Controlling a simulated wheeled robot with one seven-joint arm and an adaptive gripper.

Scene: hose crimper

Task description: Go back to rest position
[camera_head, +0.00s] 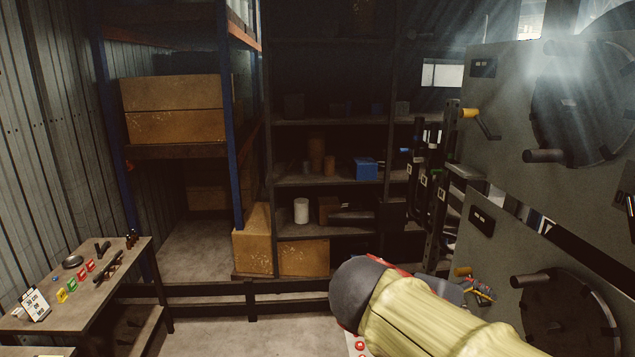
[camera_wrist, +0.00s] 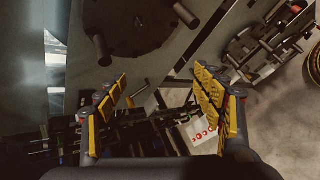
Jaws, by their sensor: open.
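In the wrist view my gripper (camera_wrist: 160,112) is open, with its two yellow-padded fingers wide apart and nothing between them. Behind the fingers are a grey machine panel with a dark round disc (camera_wrist: 135,22) and a small white sheet with red marks (camera_wrist: 200,131). In the head view my arm, in a yellowish sleeve with a grey joint, reaches in from the lower right, in front of the grey machine (camera_head: 500,150).
A table (camera_head: 105,305) with small tools and coloured tags stands at the lower left. Shelves (camera_head: 330,122) with a blue bin (camera_head: 364,168) and cardboard boxes (camera_head: 172,108) fill the back. A low dark rail (camera_head: 215,290) crosses the front. Floor shows clear at bottom centre.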

